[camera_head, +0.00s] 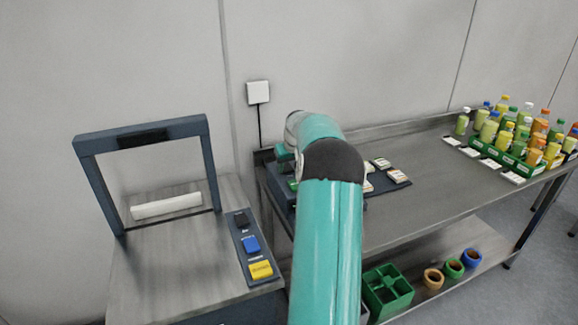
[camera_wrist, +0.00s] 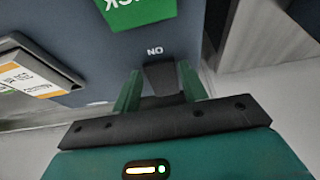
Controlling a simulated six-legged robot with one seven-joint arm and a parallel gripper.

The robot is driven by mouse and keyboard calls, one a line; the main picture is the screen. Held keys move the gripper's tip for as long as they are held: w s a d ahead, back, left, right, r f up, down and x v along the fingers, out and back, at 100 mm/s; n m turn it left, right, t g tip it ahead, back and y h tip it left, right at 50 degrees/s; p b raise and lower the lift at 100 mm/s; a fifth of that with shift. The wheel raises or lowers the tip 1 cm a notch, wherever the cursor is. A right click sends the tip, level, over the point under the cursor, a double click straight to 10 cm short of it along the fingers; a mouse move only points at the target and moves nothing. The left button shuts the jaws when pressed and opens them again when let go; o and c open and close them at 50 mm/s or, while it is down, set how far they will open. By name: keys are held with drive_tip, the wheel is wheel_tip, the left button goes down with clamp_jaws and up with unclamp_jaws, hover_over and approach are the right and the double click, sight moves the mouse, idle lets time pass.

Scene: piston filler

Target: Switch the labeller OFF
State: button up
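The labeller appears to be the dark grey unit (camera_head: 274,190) at the back left of the long table, largely hidden behind my arm in the head view. In the wrist view its dark face (camera_wrist: 60,28) carries a green label (camera_wrist: 135,10) and the upside-down marking "ON" (camera_wrist: 155,50). A black switch (camera_wrist: 163,77) sits by that marking. My gripper (camera_wrist: 160,80) has its two green fingers apart, one on each side of the switch. I cannot tell whether they touch it, nor the switch's position.
A panel with black, blue and yellow (camera_head: 261,269) buttons lies on the left bench beside a dark frame (camera_head: 140,135). Flat cards (camera_head: 397,176) lie right of the unit. Several bottles (camera_head: 505,135) stand at the table's far right. The table's middle (camera_head: 430,190) is clear. A wall stands close behind.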

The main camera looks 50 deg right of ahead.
drive_tip(key=c, duration=0.6)
drive_tip(key=shift+o, duration=0.2)
drive_tip(key=shift+w+d+r+g+y, duration=0.1)
drive_tip(key=shift+w+g+y, duration=0.2)
drive_tip(key=shift+g, duration=0.2)
drive_tip(key=shift+d+r+g+y, duration=0.15)
drive_tip(key=shift+r+g+y, duration=0.1)
drive_tip(key=shift+g+y, duration=0.4)
drive_tip(key=o, duration=1)
drive_tip(key=shift+w, duration=0.1)
